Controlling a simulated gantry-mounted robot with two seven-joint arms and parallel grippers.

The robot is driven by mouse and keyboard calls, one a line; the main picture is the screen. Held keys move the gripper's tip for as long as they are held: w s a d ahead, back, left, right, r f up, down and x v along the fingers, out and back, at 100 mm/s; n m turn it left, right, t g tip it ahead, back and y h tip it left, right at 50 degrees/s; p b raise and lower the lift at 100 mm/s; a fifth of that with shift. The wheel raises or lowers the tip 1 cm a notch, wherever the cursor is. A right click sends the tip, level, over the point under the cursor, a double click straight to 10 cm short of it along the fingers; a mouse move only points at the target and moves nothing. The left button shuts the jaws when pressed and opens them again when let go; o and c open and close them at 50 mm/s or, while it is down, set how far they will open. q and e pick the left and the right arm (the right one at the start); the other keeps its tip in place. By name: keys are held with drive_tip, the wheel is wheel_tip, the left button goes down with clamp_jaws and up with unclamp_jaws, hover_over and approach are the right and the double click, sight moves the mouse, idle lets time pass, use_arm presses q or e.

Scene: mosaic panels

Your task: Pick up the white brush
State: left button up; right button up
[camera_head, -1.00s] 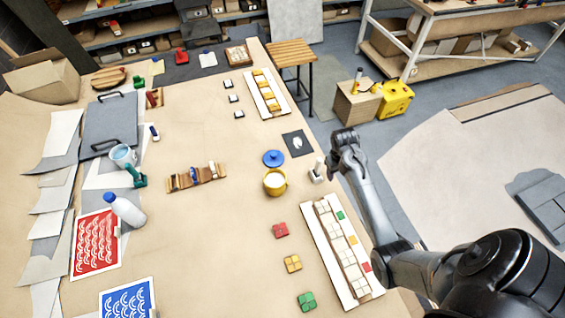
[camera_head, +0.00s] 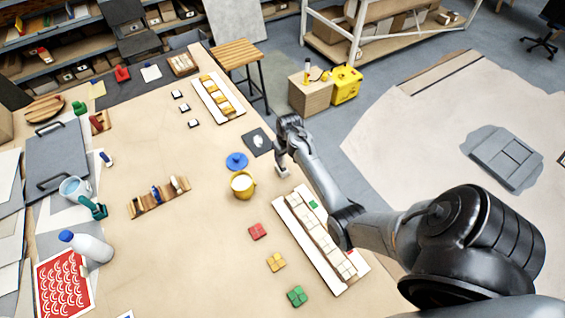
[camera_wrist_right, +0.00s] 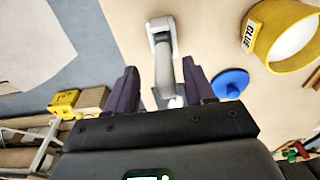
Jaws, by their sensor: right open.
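The white brush (camera_head: 283,171) stands on the tan table, right of the yellow glue pot (camera_head: 242,186), partly hidden by my right arm in the head view. In the right wrist view the brush (camera_wrist_right: 162,42) shows its pale block end, with a greyish handle running back between the fingers. My right gripper (camera_head: 281,146) is over the brush in the head view. In the right wrist view the open fingers of this gripper (camera_wrist_right: 160,68) lie on either side of the handle, with gaps visible. My left gripper is out of view.
A blue lid (camera_head: 237,161) and a dark square mat (camera_head: 258,141) lie close by. A tile panel (camera_head: 318,240) lies at the table's right edge, under my right arm. Red, yellow and green tile blocks (camera_head: 276,262) lie left of it.

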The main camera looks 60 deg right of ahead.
sight(282, 163)
drive_tip(key=f, duration=0.1)
drive_tip(key=w+f, duration=0.1)
drive_tip(key=f, duration=0.1)
drive_tip(key=shift+f, duration=0.7)
clamp_jaws()
drive_tip(key=shift+r, duration=0.15)
